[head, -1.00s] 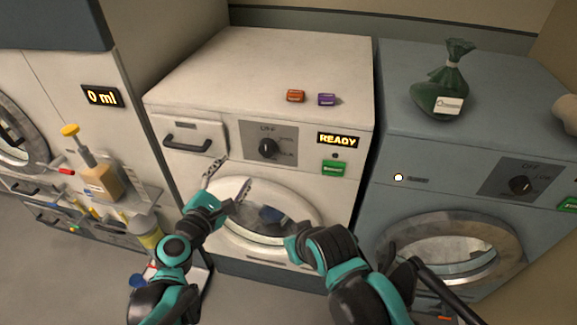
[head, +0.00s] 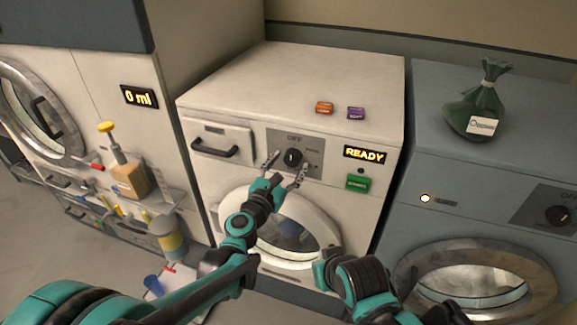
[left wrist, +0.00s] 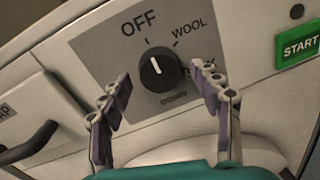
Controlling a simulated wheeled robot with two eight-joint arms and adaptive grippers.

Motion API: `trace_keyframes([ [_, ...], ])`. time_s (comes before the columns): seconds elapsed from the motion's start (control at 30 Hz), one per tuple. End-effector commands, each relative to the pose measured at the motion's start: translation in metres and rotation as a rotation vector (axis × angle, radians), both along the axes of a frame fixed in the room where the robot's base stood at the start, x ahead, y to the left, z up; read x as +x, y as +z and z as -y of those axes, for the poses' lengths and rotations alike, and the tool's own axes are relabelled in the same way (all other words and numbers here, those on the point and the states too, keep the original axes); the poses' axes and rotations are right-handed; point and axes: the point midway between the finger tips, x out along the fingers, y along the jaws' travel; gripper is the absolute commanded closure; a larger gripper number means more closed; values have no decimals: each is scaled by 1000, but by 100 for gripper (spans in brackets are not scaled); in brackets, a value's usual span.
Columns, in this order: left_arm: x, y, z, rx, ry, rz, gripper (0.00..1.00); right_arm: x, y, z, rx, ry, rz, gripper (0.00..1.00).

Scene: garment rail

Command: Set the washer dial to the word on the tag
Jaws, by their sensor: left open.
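The washer dial (head: 293,157) is a black knob on a grey panel of the white washer (head: 225,112). In the left wrist view the dial (left wrist: 158,68) has its white mark up toward OFF. WOOL and DOWN are readable around it; another word is partly hidden by a finger. My left gripper (head: 286,168) is open just in front of the dial, its fingers to either side and below, nothing between them. It also shows in the left wrist view (left wrist: 161,92). The tag (head: 482,125) is on a green bag (head: 475,105); its word is too small to read. My right arm shows, but its gripper cannot be made out.
The green START button (left wrist: 299,47) and a READY display (head: 365,154) are right of the dial. A drawer handle (head: 214,149) is to its left. Orange (head: 324,108) and purple (head: 356,113) blocks lie on top. A blue-grey washer (head: 436,170) stands to the right.

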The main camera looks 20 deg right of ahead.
Motion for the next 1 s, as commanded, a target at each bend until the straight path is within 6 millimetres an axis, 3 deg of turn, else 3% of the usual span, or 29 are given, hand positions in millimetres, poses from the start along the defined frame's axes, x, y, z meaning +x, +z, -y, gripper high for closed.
trace_keyframes([
  [0.17, 0, 0, 0, 1, 0, 1, 37, 0, 0, 0, 0, 0, 0, 100],
  [0.3, 0, 0, 0, 1, 0, 1, 74, 0, 0, 0, 0, 0, 0, 100],
  [0.37, 0, 0, 0, 1, 0, 1, 87, 0, 0, 0, 0, 0, 0, 100],
  [0.73, 0, 1, 0, 29, 0, 20, 87, 0, 1, 0, 0, 0, 0, 100],
  [1.0, 0, 2, -1, 160, 0, 107, 87, 0, 5, 0, 0, 0, 0, 100],
])
